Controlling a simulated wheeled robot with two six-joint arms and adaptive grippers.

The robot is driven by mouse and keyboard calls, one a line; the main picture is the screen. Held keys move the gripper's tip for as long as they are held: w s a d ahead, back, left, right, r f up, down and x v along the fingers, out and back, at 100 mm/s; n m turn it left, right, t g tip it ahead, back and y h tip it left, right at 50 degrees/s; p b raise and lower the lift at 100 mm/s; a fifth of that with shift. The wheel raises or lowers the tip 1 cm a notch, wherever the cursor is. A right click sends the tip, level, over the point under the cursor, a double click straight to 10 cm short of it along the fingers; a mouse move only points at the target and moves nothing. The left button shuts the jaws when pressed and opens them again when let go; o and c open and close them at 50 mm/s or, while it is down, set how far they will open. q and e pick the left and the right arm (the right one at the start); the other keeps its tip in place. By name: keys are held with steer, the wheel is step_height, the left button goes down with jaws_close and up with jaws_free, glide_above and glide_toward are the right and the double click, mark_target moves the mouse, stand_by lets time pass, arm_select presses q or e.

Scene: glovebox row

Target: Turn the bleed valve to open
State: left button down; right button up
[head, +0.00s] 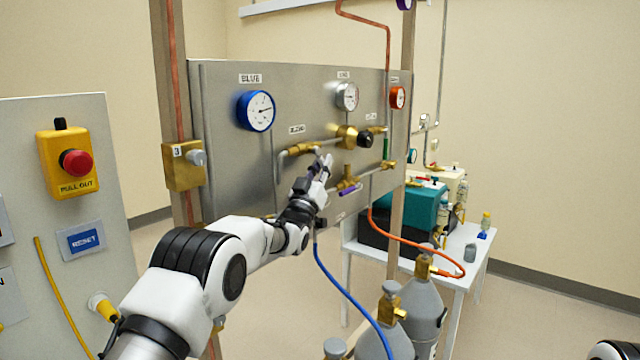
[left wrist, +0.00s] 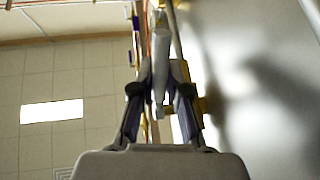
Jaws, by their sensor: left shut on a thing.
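The bleed valve (head: 303,148) is a brass fitting on the steel panel, under a label that appears to read BLEED. My left gripper (head: 322,168) reaches up to it from below and is shut on its pale grey lever. In the left wrist view the lever (left wrist: 161,48) stands between the two dark fingers of the gripper (left wrist: 160,85). The fingers hide part of the lever in the head view, so its exact angle is hard to tell. My right gripper is out of view.
The panel (head: 235,160) also carries a blue gauge (head: 256,111), a white gauge (head: 347,96), a dark knob (head: 365,140) and a purple-handled valve (head: 349,189) close to the right of my gripper. Grey gas cylinders (head: 425,305) and a blue hose (head: 345,290) stand below.

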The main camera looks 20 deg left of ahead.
arm_select(q)
steer(key=shift+w+r, duration=0.1)
steer(key=shift+r, duration=0.15)
steer(key=c, duration=1.2)
jaws_free()
steer(key=shift+c, duration=0.2)
steer(key=shift+o, duration=0.4)
steer(key=shift+w+d+f, duration=0.15)
steer(key=shift+w+f, duration=0.1)
steer(key=shift+s, duration=0.1)
steer(key=v, duration=1.2)
steer(key=shift+w+f, duration=0.2)
steer(key=shift+f, duration=0.05)
